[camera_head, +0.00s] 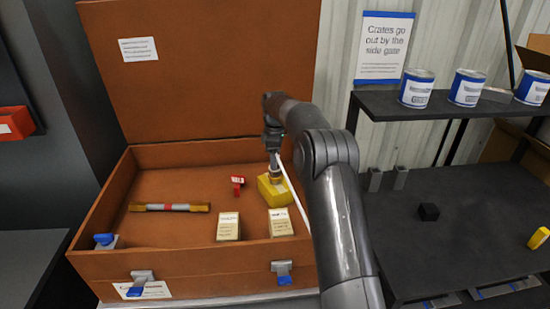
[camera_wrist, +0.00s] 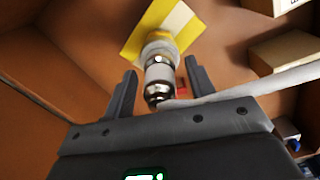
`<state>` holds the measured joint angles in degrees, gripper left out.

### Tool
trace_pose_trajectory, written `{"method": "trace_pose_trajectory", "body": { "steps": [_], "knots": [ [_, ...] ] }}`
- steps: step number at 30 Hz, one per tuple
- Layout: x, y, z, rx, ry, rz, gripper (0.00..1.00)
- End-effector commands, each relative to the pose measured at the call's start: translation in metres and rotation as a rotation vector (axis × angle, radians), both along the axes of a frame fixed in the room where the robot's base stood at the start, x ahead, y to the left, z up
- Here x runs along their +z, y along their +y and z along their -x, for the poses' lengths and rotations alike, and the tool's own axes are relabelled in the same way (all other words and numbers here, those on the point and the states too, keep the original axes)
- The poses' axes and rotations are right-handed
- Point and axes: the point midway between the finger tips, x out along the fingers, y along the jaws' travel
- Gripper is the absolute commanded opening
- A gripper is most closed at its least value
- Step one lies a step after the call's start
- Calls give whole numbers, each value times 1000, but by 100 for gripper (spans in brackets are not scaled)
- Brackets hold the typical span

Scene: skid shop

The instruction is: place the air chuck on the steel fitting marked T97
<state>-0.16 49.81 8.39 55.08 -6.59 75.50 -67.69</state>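In the head view a yellow block (camera_head: 271,194) sits inside the open case, with a metal piece upright on it. My gripper (camera_head: 272,149) is just above that piece. In the wrist view the yellow block (camera_wrist: 140,42) carries a stacked metal cylinder with a chrome end (camera_wrist: 158,82), which stands between my open fingertips (camera_wrist: 160,72) with a gap on each side. A pale hose (camera_wrist: 250,87) meets the chrome end and runs right, so this looks like the air chuck. I cannot tell where chuck and fitting divide. No T97 mark is legible.
The brown case (camera_head: 150,255) also holds a rod with a red band (camera_head: 168,208), a small red piece (camera_head: 238,182) and two labelled cream boxes (camera_head: 228,227) (camera_head: 281,222). Its lid (camera_head: 200,60) stands open behind. A dark shelf (camera_head: 450,105) with cans is at right.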

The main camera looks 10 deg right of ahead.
Motion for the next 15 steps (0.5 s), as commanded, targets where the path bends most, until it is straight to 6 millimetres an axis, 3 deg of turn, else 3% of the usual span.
{"method": "trace_pose_trajectory", "body": {
  "steps": [8,15],
  "knots": [
    [2,0,0,0,-1,0,53],
    [36,0,-1,0,-4,-1,53]
  ]
}}
